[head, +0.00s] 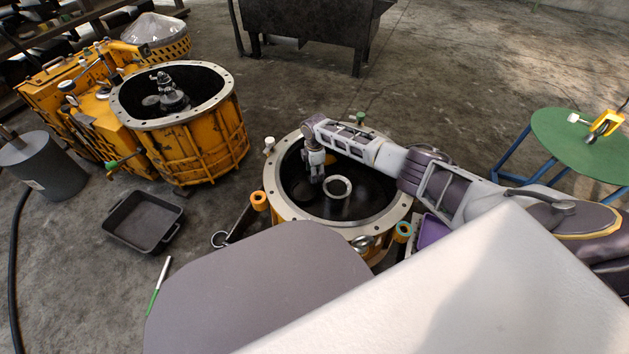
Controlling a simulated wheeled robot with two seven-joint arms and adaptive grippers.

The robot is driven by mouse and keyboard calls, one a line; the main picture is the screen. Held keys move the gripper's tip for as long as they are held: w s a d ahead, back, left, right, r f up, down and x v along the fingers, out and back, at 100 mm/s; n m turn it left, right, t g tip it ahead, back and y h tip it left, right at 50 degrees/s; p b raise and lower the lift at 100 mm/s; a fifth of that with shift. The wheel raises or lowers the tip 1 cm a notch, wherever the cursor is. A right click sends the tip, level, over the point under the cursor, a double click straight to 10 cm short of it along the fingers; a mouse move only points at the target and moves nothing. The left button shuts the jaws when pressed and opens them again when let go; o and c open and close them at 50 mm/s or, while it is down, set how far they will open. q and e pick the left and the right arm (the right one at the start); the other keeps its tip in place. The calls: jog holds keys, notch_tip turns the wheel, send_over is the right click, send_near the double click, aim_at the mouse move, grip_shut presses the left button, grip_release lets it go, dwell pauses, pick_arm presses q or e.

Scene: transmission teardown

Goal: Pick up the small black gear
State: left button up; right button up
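My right gripper (315,174) reaches down into the open yellow transmission housing (296,238) in the middle. Its fingers are small and close together here, so I cannot tell whether they are open or shut. A round part with a bright metal rim (327,192) stands in the dark inside of the housing, just right of and below the fingertips. I cannot make out a small black gear; the housing's inside is too dark to tell parts apart. My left gripper is not in view.
A second yellow housing (205,150) stands at the left, with a shaft (168,92) inside. An empty black tray (170,240) and a green-and-white stick (158,287) lie on the floor. A green round table (570,140) is at the right. Open floor lies behind the middle housing.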

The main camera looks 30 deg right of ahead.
jog(key=shift+f+b, duration=0.35)
jog(key=shift+f, duration=0.4)
grip_shut()
